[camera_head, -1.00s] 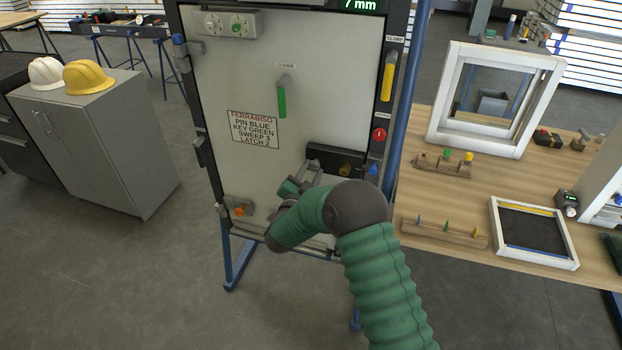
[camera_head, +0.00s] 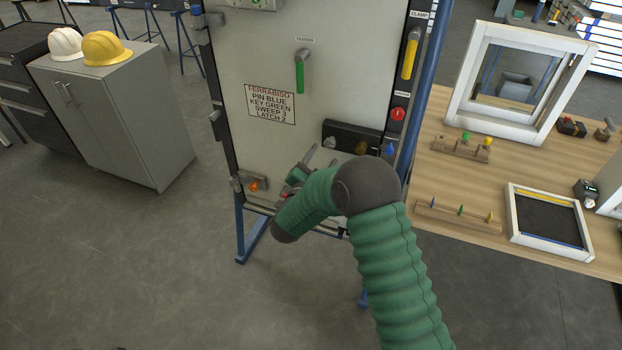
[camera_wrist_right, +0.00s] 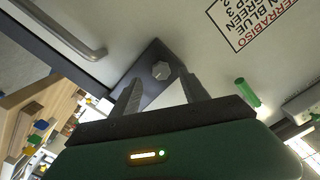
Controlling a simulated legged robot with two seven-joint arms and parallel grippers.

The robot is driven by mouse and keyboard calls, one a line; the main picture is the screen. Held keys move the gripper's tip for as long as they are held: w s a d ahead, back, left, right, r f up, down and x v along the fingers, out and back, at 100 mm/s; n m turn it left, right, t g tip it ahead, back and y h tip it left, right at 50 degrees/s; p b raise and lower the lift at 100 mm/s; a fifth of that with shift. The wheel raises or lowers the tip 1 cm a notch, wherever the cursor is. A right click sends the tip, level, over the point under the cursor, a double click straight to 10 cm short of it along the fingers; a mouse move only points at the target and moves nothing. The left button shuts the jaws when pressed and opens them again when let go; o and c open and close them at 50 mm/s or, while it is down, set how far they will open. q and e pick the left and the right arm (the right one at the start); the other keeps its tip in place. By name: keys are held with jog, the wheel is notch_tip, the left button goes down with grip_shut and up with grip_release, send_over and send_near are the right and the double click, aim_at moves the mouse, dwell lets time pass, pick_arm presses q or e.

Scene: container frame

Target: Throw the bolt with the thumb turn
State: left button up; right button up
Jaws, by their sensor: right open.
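A dark lock box (camera_head: 372,137) is mounted low on the right of the pale door panel (camera_head: 280,60). It carries a pale grey knob (camera_head: 330,142), which looks like the thumb turn, and a brass knob (camera_head: 361,148). In the right wrist view the pale faceted knob (camera_wrist_right: 160,70) sits on the dark box, seen between my finger tips. My right gripper (camera_head: 322,155) is open and empty, just left of and below the pale knob; its fingers also show in the wrist view (camera_wrist_right: 161,78). They look apart from the knob. My left gripper is out of view.
A green handle (camera_head: 300,72) and a printed sign (camera_head: 270,104) are above on the panel. A yellow clamp lever (camera_head: 410,55), red button (camera_head: 398,114) and blue pin (camera_head: 389,150) line the right frame. An orange-knobbed fitting (camera_head: 254,185) is at lower left. A wooden workbench (camera_head: 470,190) stands right.

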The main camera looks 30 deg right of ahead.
jog(key=v, duration=1.2)
jog(key=shift+s+a+b, duration=0.15)
jog(key=shift+a+b, duration=0.15)
jog(key=a+f+n+y+p, duration=0.1)
jog(key=a+n+y+p, duration=0.2)
jog(key=a+n+y, duration=0.8)
jog(key=s+d+f+n+g+y+p, duration=0.1)
jog(key=s+g, duration=0.3)
jog(key=s, duration=0.6)
jog(key=s+d+f+n+g+y, duration=0.1)
jog(key=s+n+g, duration=0.3)
jog(key=s, duration=0.6)
jog(key=shift+s+d+f+n+g+y+p, duration=0.35)
jog(key=shift+d+f+g, duration=0.25)
jog(key=shift+d+f, duration=0.25)
